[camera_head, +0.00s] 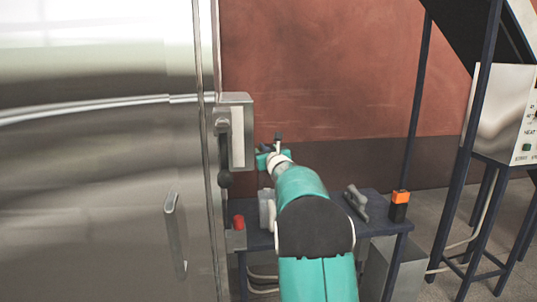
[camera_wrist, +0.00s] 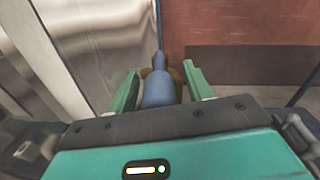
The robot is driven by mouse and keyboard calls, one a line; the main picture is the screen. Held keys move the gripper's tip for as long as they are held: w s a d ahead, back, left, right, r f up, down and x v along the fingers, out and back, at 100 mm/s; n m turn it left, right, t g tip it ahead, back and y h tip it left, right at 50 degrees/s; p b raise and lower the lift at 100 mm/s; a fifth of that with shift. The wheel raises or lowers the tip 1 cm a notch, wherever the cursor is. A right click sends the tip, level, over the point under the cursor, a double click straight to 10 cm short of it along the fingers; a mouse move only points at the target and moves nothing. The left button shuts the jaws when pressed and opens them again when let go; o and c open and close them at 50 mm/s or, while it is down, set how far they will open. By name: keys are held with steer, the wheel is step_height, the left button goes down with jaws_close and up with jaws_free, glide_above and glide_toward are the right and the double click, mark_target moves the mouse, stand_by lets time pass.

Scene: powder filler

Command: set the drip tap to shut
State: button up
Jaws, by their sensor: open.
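What looks like the drip tap (camera_wrist: 158,92) shows in the wrist view as a blue-grey tapered handle with a brownish body behind it. My gripper (camera_wrist: 161,78) is open, with one finger on each side of this handle. Small gaps seem to show beside it; I cannot tell whether either finger touches it. In the head view my gripper (camera_head: 269,156) is small and partly hidden by my wrist, beside a small dark upright piece (camera_head: 278,137). I cannot read the tap's set position.
A large steel cabinet (camera_head: 100,190) fills the left, with a grey box and dark lever (camera_head: 224,178) on its edge. A dark table (camera_head: 375,228) below holds a red button (camera_head: 238,222) and an orange-black block (camera_head: 399,205). A dark-legged frame (camera_head: 465,150) stands at right.

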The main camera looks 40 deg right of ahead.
steer(key=v, duration=1.3)
steer(key=shift+s, duration=0.4)
steer(key=shift+a, duration=0.15)
